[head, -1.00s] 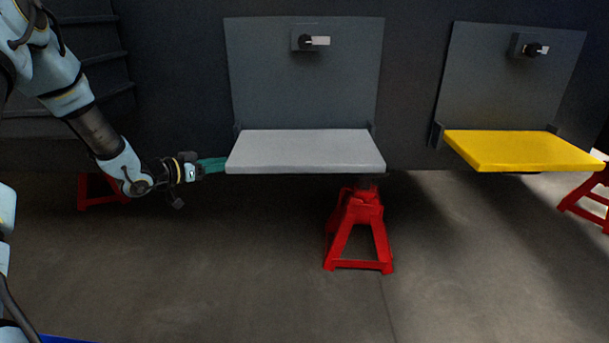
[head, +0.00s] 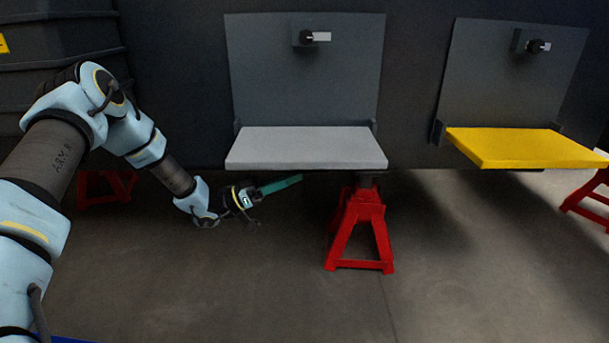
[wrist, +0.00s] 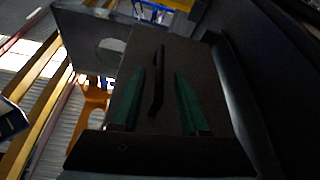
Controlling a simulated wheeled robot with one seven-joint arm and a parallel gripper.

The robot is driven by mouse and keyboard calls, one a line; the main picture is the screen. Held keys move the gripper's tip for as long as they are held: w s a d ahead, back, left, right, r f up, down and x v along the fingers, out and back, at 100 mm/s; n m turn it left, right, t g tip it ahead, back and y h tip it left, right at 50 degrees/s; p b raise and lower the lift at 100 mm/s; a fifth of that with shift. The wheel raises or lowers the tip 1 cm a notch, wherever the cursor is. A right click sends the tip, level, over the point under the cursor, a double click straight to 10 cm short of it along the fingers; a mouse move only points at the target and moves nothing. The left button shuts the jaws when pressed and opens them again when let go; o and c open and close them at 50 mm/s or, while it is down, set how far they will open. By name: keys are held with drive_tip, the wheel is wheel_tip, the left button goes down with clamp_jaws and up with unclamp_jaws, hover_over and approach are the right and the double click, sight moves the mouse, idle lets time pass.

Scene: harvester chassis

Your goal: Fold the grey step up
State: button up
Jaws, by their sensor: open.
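The grey step (head: 305,147) is a flat light-grey board. It juts out level from the bottom of a dark grey back plate (head: 345,85) in the head view. My gripper (head: 284,184) is below the step's left front part, its green fingers pointing right and slightly up, with a gap under the front edge. In the wrist view the two green fingers of my gripper (wrist: 158,100) stand apart with nothing held between them. A dark surface, probably the step's underside, lies beyond them; I cannot tell for sure.
A black rotary latch with a pale handle (head: 314,37) is on the plate above the step. A yellow step (head: 525,147) is folded out at the right. A red jack stand (head: 360,230) stands below the grey step's right part. The floor in front is clear.

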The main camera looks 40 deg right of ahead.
drive_tip(key=shift+x, duration=1.8)
clamp_jaws()
